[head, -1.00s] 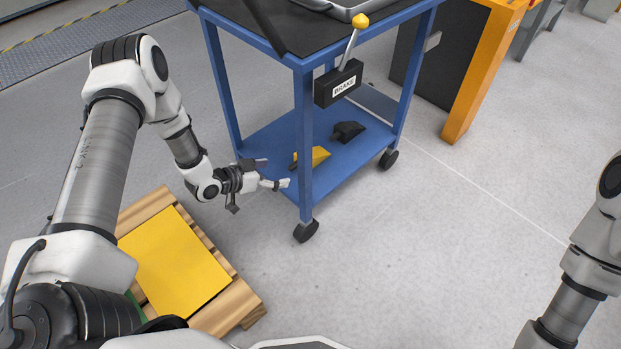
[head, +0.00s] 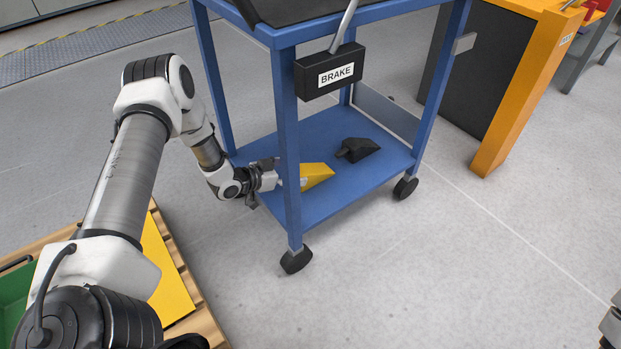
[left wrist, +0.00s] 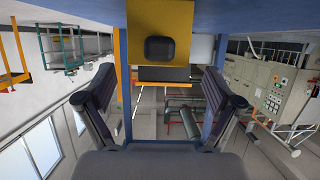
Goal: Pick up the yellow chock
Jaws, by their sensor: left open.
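The yellow chock (head: 318,173), a wedge, lies on the lower blue shelf (head: 340,197) of the cart. In the left wrist view the yellow chock (left wrist: 178,18) shows end-on at the top centre, with a dark rounded patch on its face. My left gripper (head: 284,183) reaches in at shelf level from the left, close to the chock's near end; a blue leg partly hides the fingers. In the left wrist view my left gripper (left wrist: 160,100) has its fingers spread, with the chock ahead of them. I cannot tell whether they touch it.
A black chock (head: 358,149) lies behind the yellow one on the shelf. The cart's front leg (head: 289,150) stands close by my left gripper. A box marked BRAKE (head: 328,72) hangs above. A pallet (head: 205,310) lies at lower left.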

